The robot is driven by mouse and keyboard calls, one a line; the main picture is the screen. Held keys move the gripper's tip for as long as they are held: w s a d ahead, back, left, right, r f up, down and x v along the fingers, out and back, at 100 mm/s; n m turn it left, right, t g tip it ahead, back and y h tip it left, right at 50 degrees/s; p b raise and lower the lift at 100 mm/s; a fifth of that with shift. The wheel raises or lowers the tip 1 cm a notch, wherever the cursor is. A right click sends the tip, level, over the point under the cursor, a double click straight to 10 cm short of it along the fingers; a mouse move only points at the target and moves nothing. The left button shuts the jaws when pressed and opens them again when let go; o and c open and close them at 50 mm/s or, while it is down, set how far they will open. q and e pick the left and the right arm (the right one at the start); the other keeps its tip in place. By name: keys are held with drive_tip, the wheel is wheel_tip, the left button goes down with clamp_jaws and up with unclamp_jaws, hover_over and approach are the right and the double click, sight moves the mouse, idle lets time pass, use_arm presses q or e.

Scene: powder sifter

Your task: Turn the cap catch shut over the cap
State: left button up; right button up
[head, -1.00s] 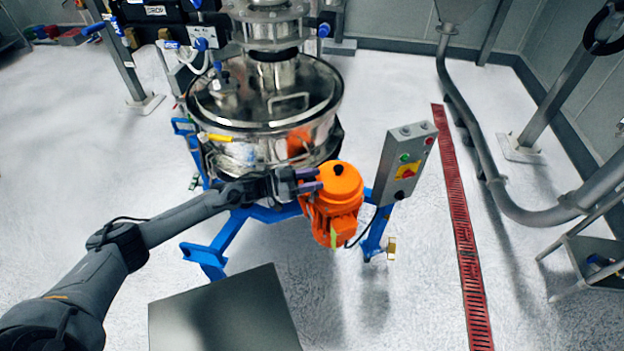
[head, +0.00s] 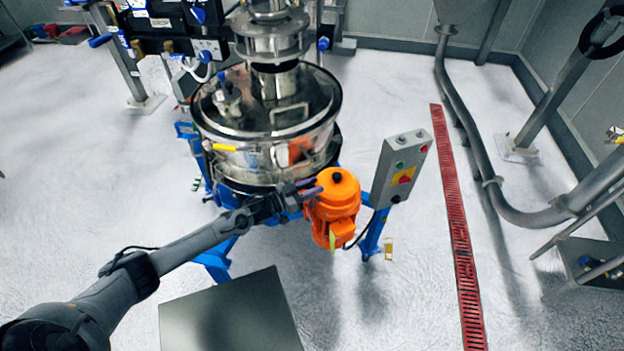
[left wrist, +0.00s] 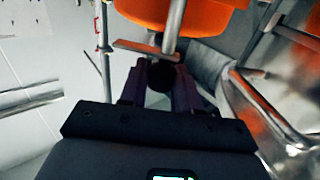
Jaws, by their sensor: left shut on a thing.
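My left gripper (head: 309,190) is beside the left of the orange motor (head: 338,206), at the front of the steel sifter (head: 270,157). In the left wrist view, the left gripper (left wrist: 160,70) has its purple fingers closed around a dark round knob (left wrist: 164,78) at the end of a metal rod (left wrist: 173,25). A flat metal bar (left wrist: 146,48) crosses just beyond the fingertips, below an orange housing (left wrist: 190,14). The knob and rod may belong to the cap catch; I cannot tell for sure. The cap cannot be told apart. My right gripper is out of view.
A grey control box (head: 402,168) stands right of the motor. Blue legs (head: 375,235) carry the sifter. A dark flat plate (head: 230,315) lies in front.

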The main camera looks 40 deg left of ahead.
use_arm(q)
drive_tip(key=n+y+p, duration=0.1)
drive_tip(key=y, duration=0.1)
drive_tip(key=n+t+y+p, duration=0.1)
drive_tip(key=n+y, duration=0.1)
drive_tip(key=shift+d+r+y, duration=0.15)
drive_tip(key=shift+y, duration=0.15)
drive_tip(key=n+y+p, duration=0.1)
drive_tip(key=n+y, duration=0.1)
drive_tip(key=y, duration=0.2)
drive_tip(key=shift+n, duration=0.4)
drive_tip(key=n+y, duration=0.1)
drive_tip(key=y, duration=0.1)
drive_tip(key=n+y, duration=0.1)
drive_tip(key=y, duration=0.1)
drive_tip(key=shift+f+n+g, duration=0.3)
drive_tip(key=shift+g, duration=0.1)
drive_tip(key=shift+n+g+y+b, duration=1.15)
drive_tip(key=shift+n+y, duration=0.35)
drive_tip(key=shift+y, duration=0.7)
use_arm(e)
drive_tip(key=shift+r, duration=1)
use_arm(q)
drive_tip(key=shift+r+g, duration=0.1)
drive_tip(key=shift+g, duration=0.15)
drive_tip(key=o, duration=0.9)
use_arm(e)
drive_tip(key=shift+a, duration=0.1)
